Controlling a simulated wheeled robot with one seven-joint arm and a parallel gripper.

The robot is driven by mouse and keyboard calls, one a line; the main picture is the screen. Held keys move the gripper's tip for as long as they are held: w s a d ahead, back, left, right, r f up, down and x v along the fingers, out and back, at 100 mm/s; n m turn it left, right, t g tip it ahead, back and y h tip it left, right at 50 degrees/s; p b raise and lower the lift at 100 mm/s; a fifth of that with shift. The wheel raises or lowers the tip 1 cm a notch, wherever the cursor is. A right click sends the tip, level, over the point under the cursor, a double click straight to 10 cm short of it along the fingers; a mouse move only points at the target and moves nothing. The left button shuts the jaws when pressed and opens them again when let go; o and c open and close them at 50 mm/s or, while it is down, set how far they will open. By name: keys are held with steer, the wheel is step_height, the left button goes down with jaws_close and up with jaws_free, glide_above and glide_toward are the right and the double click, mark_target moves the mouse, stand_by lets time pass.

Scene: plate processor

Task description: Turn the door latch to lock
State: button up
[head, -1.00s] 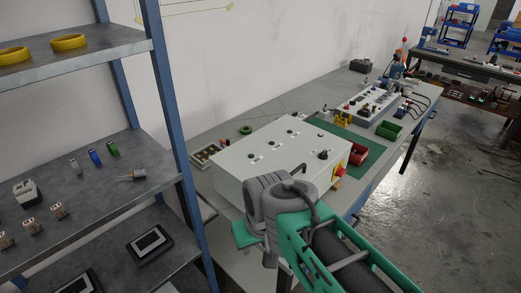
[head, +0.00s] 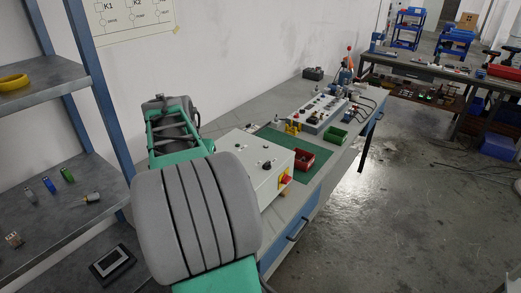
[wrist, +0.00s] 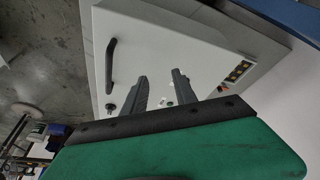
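In the wrist view a pale panel, apparently the cabinet door (wrist: 185,45), carries a bent black handle (wrist: 111,62) near its left edge. A small dark round fitting (wrist: 111,107) is below the handle. I cannot tell which of these is the latch. My gripper (wrist: 160,74) is open, with a gap between its two dark fingers. It is over the panel, to the right of the handle and apart from it. In the head view the pale box (head: 238,142) is partly hidden by my arm, and my gripper is not seen there.
A red-and-yellow switch (head: 285,180) is on the box's side. A shelf (head: 60,205) stands close on the left. Floor at the right is clear.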

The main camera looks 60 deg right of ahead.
mark_target(267, 163)
steer(key=s+d+r+m+g+p, duration=0.1)
steer(key=s+d+m, duration=0.2)
steer(key=s+d, duration=0.35)
steer(key=s+d+m+g+p, duration=0.1)
steer(key=s+d+m, duration=0.25)
steer(key=d, duration=0.65)
steer(key=shift+h, duration=0.3)
steer(key=x, duration=0.7)
steer(key=shift+s+d+p, duration=0.2)
steer(key=shift+s+p, duration=0.1)
steer(key=shift+p, duration=0.1)
steer(key=shift+f, duration=0.1)
steer(key=shift+c, duration=0.4)
jaws_close()
steer(key=shift+d, duration=0.15)
steer(key=shift+n, duration=0.25)
